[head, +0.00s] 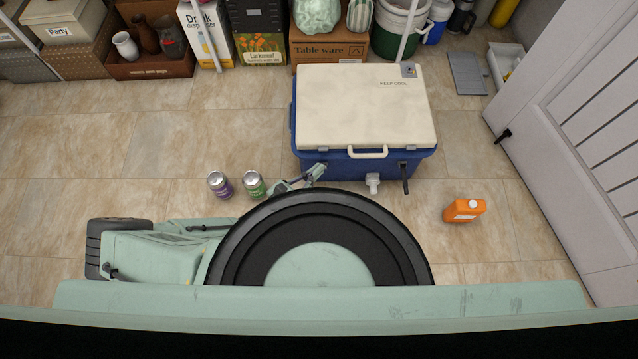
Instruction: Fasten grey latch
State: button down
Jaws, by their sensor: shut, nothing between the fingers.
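A blue cooler (341,167) with a cream lid (362,105) stands on the floor, lid down. A dark grey latch (404,178) hangs down on the right of its front face. My gripper (320,169) is shut and empty at the left of the front face, close to the cooler. Whether it touches the cooler or a second latch there, I cannot tell, as the gripper covers that spot. A white handle (367,153) sits at the lid's front edge, and a white spigot (373,184) is below it.
A purple can (220,185) and a green can (253,184) stand left of my gripper. An orange jug (465,210) is at the right. Boxes and buckets line the back, including a table ware box (328,51). A white door (565,130) stands at right. Floor at left is clear.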

dwell(0.3)
jog(key=shift+s+r+p, duration=0.3)
jog(key=shift+s+p, duration=0.4)
jog(key=shift+s, duration=0.35)
jog(key=shift+s+r+p, duration=0.25)
jog(key=shift+s+p, duration=0.4)
jog(key=shift+s, duration=0.4)
